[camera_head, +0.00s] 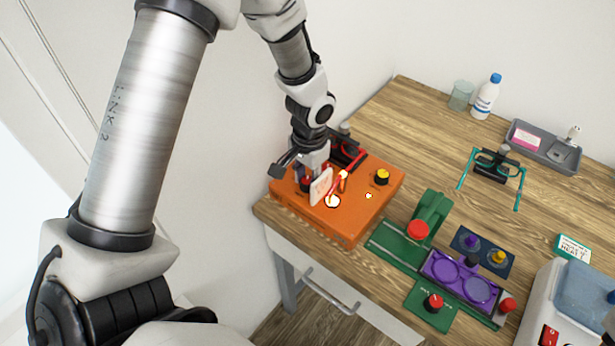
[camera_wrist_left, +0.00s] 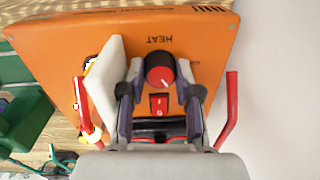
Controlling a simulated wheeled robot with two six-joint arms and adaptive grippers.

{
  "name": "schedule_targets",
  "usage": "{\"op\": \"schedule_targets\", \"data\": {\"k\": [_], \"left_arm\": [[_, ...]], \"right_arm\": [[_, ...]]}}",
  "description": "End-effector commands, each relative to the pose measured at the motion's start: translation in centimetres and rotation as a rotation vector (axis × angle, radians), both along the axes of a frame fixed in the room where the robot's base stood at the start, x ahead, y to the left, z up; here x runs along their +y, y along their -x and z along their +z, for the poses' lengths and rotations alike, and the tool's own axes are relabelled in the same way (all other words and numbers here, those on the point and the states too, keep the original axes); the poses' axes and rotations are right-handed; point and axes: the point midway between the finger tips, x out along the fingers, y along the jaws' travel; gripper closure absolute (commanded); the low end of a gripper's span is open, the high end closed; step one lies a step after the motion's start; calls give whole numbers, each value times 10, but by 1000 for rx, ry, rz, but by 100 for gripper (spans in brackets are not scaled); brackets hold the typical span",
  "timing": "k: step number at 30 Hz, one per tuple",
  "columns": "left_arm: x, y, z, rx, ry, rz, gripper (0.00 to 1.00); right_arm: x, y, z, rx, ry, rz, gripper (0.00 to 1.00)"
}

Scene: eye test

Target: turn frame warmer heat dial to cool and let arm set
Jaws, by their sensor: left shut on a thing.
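The orange frame warmer (camera_head: 345,225) sits at the table's near left corner and fills much of the left wrist view (camera_wrist_left: 70,45). Its heat dial (camera_wrist_left: 160,68), black with a red face and a white pointer line, stands beside an upside-down HEAT label. My left gripper (camera_wrist_left: 160,80) is shut on the dial, one finger on each side. In the head view my left gripper (camera_head: 308,178) reaches down onto the warmer and mostly hides the dial. A red glasses frame shows its arms (camera_wrist_left: 231,105) on both sides of the gripper. My right gripper is not in view.
A white plate (camera_wrist_left: 106,80) stands close beside the gripper. The warmer has a red rocker switch (camera_wrist_left: 159,104) and a yellow knob (camera_head: 382,176). A green device (camera_head: 430,212), purple lens tray (camera_head: 462,277) and teal glasses (camera_head: 492,165) lie to the right.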

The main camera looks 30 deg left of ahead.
Motion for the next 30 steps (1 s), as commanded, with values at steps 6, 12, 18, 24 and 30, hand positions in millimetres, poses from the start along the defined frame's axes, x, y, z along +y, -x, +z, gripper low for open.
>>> {"op": "schedule_targets", "data": {"k": [6, 12, 18, 24, 30], "left_arm": [[0, 0, -1, 1, 0, 57, 100], [0, 1, -2, 3, 0, 177, 100], [0, 1, -2, 3, -1, 349, 100], [0, 0, -2, 3, 0, 539, 100], [0, 0, -2, 4, -1, 725, 100]], "right_arm": [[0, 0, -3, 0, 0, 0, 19], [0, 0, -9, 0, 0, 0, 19], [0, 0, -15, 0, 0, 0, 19], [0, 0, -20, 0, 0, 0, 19], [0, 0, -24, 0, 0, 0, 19]]}}
